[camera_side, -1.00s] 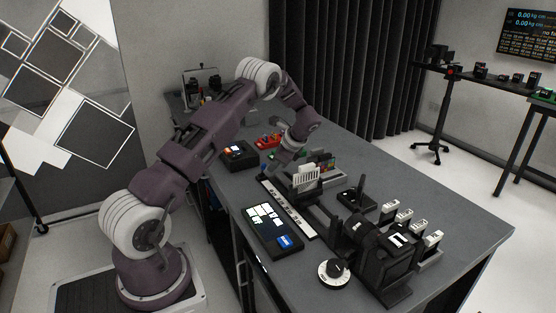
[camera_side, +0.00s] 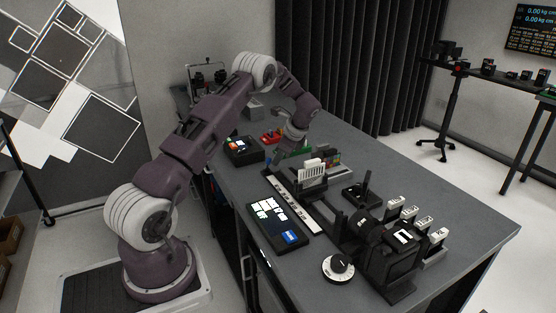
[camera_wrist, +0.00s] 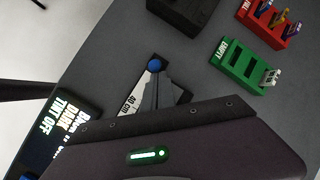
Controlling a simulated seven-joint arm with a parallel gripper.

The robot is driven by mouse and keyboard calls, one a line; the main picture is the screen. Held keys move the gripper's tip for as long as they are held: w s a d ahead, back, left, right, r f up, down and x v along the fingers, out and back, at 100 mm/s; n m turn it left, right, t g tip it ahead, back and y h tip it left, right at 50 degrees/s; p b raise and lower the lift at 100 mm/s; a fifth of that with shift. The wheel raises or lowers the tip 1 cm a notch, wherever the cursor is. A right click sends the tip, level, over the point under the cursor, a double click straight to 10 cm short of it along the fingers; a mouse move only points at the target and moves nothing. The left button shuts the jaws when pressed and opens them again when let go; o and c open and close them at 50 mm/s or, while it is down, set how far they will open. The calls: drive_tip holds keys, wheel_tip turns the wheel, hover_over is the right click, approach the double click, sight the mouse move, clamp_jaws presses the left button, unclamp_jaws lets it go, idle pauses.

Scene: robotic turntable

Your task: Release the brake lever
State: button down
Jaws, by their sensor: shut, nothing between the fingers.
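A round blue knob (camera_wrist: 155,65) shows in the wrist view at the end of a white ruler strip (camera_wrist: 128,103) marked 40 cm. I cannot tell for sure whether it is the brake lever's knob, and no lever arm shows clearly. My gripper (camera_wrist: 157,78) is shut and empty; its grey fingertips appear just below the knob in that view, and I cannot tell whether they touch it.
A green tray (camera_wrist: 238,66) and a red tray (camera_wrist: 268,22) lie right of my gripper in the wrist view. A black box (camera_side: 243,150) stands behind it. A lit keypad (camera_side: 276,225), white card holder (camera_side: 312,171) and black camera-like device (camera_side: 388,252) stand nearer the front.

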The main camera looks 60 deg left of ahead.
drive_tip(key=shift+a, duration=0.15)
drive_tip(key=shift+a+r+h, duration=0.3)
drive_tip(key=shift+a+h, duration=0.25)
drive_tip(key=shift+h, duration=0.25)
drive_tip(key=shift+a+r, duration=0.2)
drive_tip(key=shift+a, duration=0.45)
drive_tip(key=shift+a+r, duration=0.15)
drive_tip(key=shift+a, duration=0.45)
drive_tip(key=shift+r, duration=0.15)
drive_tip(key=shift+d+r, duration=0.1)
drive_tip(key=shift+r, duration=0.55)
